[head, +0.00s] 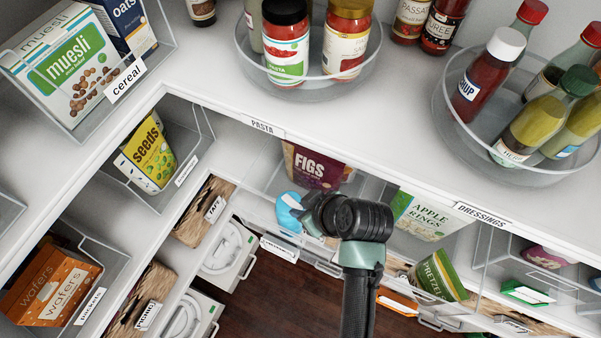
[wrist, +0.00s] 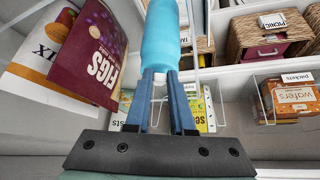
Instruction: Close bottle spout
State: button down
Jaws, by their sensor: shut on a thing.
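A light-blue bottle (wrist: 160,40) is in my gripper (wrist: 161,80), between the two blue fingers in the wrist view. The bottle runs off the top edge of that view, so its far end is out of frame. In the head view the bottle (head: 287,212) shows as a small blue shape at the tip of my gripper (head: 303,214), in front of the lower shelf. My dark wrist hides part of it.
A purple figs bag (head: 315,166) stands in a clear bin close behind the gripper; it also shows in the wrist view (wrist: 92,48). An apple rings bag (head: 428,214) and a pretzel bag (head: 438,275) are to the right. The upper shelf edge (head: 350,165) lies just above.

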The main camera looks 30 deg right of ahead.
jog(key=shift+s+f+t+y+b, duration=0.3)
jog(key=shift+f+t+b, duration=0.2)
jog(key=shift+t+b, duration=0.35)
jog(key=c, duration=0.8)
grip_release()
jog(key=shift+w, duration=0.1)
jog(key=shift+o, duration=0.2)
jog(key=b+v, duration=0.1)
jog(key=v, duration=1.2)
jog(key=shift+b, duration=0.3)
